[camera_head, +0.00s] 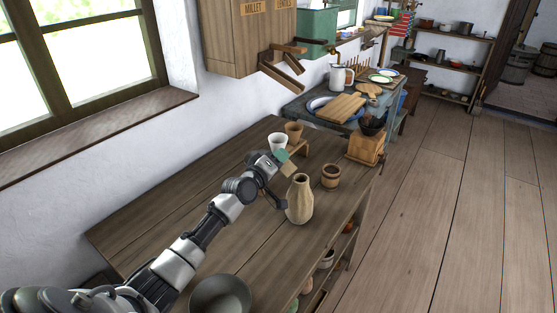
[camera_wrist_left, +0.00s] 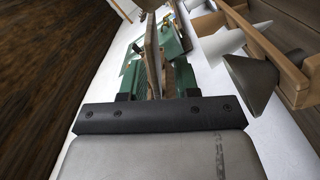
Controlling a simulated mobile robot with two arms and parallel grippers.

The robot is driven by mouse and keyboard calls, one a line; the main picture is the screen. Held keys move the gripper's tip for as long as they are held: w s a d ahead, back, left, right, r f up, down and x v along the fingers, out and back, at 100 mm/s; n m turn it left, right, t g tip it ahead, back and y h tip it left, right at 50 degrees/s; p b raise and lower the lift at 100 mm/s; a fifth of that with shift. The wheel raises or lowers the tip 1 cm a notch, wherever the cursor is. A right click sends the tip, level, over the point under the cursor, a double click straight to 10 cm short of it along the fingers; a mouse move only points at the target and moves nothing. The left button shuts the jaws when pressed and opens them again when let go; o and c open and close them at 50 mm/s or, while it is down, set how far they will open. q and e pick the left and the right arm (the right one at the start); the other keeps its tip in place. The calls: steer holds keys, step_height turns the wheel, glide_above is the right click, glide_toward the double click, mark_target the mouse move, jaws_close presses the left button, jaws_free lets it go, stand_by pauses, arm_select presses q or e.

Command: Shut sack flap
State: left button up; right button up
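I cannot make out a sack or its flap for certain. My left gripper (camera_head: 283,160) has green fingers and reaches over the wooden table (camera_head: 180,215). A small tan piece (camera_head: 288,170) shows at its fingertips, just behind the beige jug (camera_head: 300,203). In the left wrist view, the green fingers of my left gripper (camera_wrist_left: 158,78) stand apart. A thin brown flat piece (camera_wrist_left: 152,45) shows between them, and I cannot tell whether they clamp it. My right gripper is not in view.
A white cup (camera_head: 277,142) and a tan cup (camera_head: 293,130) stand by a small wooden rack behind my gripper. A wooden mug (camera_head: 331,176) and a wooden grinder (camera_head: 366,148) stand to the right. A dark bowl (camera_head: 221,295) is at the near end. A wall cabinet (camera_head: 245,40) hangs above.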

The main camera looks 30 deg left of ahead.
arm_select(q)
steer(key=shift+c, duration=0.5)
jaws_close()
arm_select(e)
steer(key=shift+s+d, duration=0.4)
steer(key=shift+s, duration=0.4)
arm_select(q)
steer(key=shift+r, duration=0.1)
